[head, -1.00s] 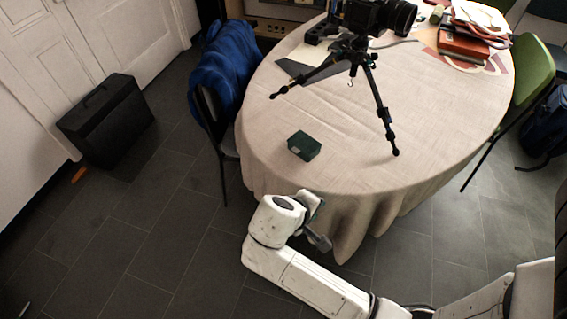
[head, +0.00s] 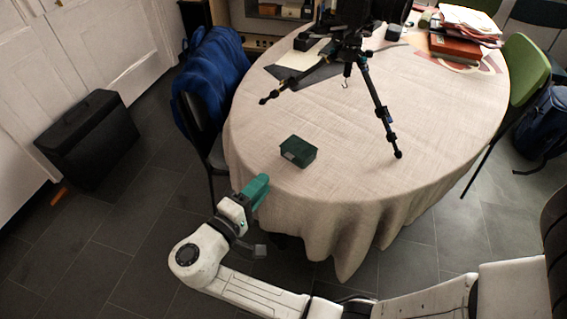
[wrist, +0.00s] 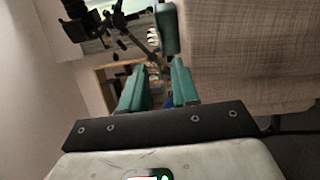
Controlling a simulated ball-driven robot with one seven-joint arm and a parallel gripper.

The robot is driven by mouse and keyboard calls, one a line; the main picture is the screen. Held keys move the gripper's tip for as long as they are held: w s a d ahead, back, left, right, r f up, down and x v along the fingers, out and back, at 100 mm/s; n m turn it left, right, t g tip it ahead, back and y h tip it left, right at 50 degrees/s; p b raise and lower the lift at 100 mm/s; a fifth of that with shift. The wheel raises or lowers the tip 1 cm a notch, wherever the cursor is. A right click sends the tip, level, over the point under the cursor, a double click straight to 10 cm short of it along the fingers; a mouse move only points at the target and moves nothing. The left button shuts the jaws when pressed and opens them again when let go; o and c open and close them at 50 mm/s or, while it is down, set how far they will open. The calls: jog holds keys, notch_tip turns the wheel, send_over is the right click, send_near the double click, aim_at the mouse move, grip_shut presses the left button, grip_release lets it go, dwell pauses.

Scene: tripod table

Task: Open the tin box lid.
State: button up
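The tin box (head: 298,151) is small and dark green, with a pale label on its near side. It sits near the front left edge of the cloth-covered table (head: 340,175), and its lid looks shut. My gripper (head: 257,188) has teal fingers and is off the table's near left edge, apart from the box. In the wrist view the two fingers of my gripper (wrist: 160,82) stand apart with nothing between them. A green block that looks like the tin box (wrist: 167,28) shows beyond the fingertips there, at the cloth's edge.
A tripod with a camera (head: 348,50) stands on the table behind the box, one leg down to its right. A blue jacket (head: 212,75) hangs on a chair at the left. Books (head: 462,42) lie at the back right. Cloth around the box is clear.

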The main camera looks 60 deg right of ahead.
aim_at(283, 171)
jog(key=d, duration=0.9)
jog(key=shift+d, duration=0.3)
jog(key=shift+c, duration=0.4)
grip_shut()
dwell(0.6)
